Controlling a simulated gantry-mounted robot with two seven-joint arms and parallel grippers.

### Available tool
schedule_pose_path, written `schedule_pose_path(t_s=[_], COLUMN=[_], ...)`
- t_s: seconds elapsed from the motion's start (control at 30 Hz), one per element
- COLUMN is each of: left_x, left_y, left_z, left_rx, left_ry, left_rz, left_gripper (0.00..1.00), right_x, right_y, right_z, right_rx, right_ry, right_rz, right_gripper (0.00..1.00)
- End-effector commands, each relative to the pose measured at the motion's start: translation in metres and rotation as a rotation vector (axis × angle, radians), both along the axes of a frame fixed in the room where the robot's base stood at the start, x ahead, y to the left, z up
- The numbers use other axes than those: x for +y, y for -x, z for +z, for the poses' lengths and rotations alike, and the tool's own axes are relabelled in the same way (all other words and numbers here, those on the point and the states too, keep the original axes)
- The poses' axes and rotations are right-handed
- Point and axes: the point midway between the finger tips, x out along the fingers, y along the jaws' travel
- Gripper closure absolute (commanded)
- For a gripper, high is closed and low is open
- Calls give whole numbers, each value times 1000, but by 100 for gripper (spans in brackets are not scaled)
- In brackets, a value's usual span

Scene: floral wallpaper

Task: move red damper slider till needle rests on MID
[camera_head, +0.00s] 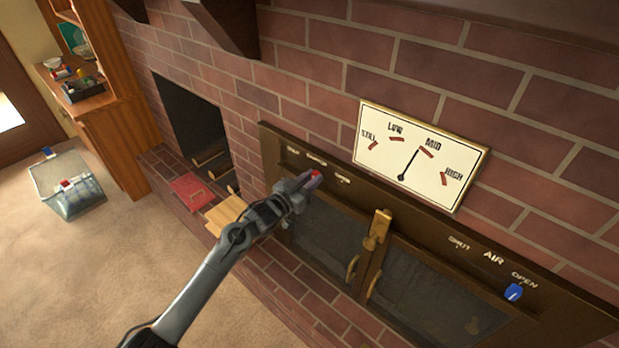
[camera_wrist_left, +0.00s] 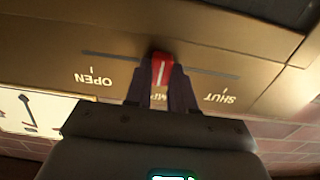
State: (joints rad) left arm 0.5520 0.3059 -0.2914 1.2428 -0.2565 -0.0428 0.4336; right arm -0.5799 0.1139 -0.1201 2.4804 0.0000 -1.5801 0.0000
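The red damper slider (camera_wrist_left: 162,68) sits in its slot between the OPEN and SHUT labels in the left wrist view, nearer the middle than either end. My left gripper (camera_head: 312,178) has its dark fingers on both sides of it, apparently touching; they also show in the left wrist view (camera_wrist_left: 161,88). The white gauge (camera_head: 385,170) reads STILL, LOW, MID, HIGH. Its black needle (camera_head: 410,164) points up and right, just on the LOW side of the red MID mark. My right gripper is out of view.
A blue slider (camera_head: 514,292) sits by OPEN on the AIR scale at right. A brass latch (camera_head: 377,230) stands between the two glass doors below. A red book-like item (camera_head: 192,191) lies on the hearth, and a clear bin (camera_head: 70,187) is on the floor.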

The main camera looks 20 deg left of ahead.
Motion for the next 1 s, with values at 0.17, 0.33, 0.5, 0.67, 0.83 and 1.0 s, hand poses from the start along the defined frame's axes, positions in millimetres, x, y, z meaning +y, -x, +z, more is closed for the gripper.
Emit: schedule_pose_path(t_s=[0.17,0.33,0.5,0.67,0.83,1.0], left_x=[1,1,1,6,16,27], left_y=[0,0,2,13,37,64], left_z=[0,0,0,0,0,0], left_rx=[0,0,0,1,2,1], left_ry=[0,0,0,0,-1,-2], left_rz=[1,1,1,1,2,1], left_gripper=[51,51,51,51,51,51], right_x=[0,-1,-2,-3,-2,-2], right_y=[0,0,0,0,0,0], right_z=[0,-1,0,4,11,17], right_rx=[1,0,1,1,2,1], right_ry=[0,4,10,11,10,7], right_rz=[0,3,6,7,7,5], right_gripper=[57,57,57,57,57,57])
